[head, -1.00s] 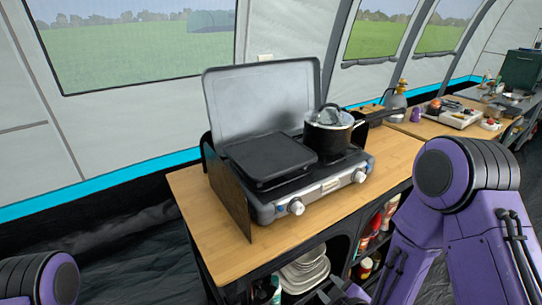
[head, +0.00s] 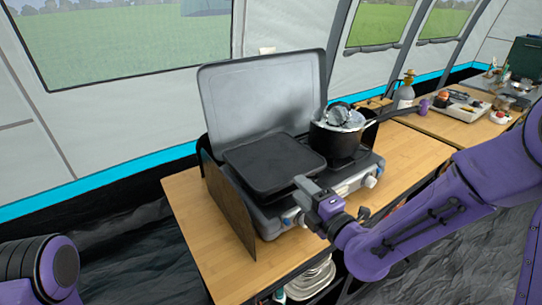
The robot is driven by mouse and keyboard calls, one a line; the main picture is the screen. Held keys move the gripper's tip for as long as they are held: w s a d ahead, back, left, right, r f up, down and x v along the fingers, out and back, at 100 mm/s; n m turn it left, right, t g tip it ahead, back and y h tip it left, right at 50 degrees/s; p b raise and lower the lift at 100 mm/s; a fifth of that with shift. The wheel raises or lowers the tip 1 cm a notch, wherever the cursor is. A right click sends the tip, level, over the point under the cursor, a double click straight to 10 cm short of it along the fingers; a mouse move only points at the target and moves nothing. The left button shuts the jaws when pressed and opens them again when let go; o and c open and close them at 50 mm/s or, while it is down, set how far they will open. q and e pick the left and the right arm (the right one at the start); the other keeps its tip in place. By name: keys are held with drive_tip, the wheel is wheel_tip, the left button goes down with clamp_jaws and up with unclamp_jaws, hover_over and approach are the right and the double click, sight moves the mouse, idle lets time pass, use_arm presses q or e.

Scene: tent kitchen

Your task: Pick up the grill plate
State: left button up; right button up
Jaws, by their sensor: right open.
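The grill plate (head: 268,162) is a flat black square plate. It lies on the left side of the camping stove (head: 272,222), in front of the raised grey lid. My right gripper (head: 302,186) is at the front right corner of the plate, coming in from the right. It is open, and its grey fingers overlap the plate's front edge in the picture. I cannot tell whether they touch it. My left gripper is not in view; only part of my left arm shows at the lower left.
A black pot (head: 338,136) with a lid stands on the stove right of the plate. The raised stove lid (head: 262,98) is behind, and a side windshield (head: 228,206) stands at the left. The wooden counter (head: 190,205) is bare on the left. A gas bottle (head: 404,96) stands farther back.

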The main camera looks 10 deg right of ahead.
sight(283, 173)
drive_tip(key=p+x, duration=0.1)
drive_tip(key=x, duration=0.1)
drive_tip(key=p+x, duration=0.1)
drive_tip(key=x, duration=0.2)
drive_tip(key=p+x, duration=0.1)
drive_tip(key=x, duration=0.1)
drive_tip(key=shift+w+a, duration=0.25)
drive_tip(key=shift+a, duration=0.15)
drive_tip(key=shift+w+f, duration=0.1)
drive_tip(key=shift+w, duration=0.1)
drive_tip(key=shift+s, duration=0.1)
clamp_jaws()
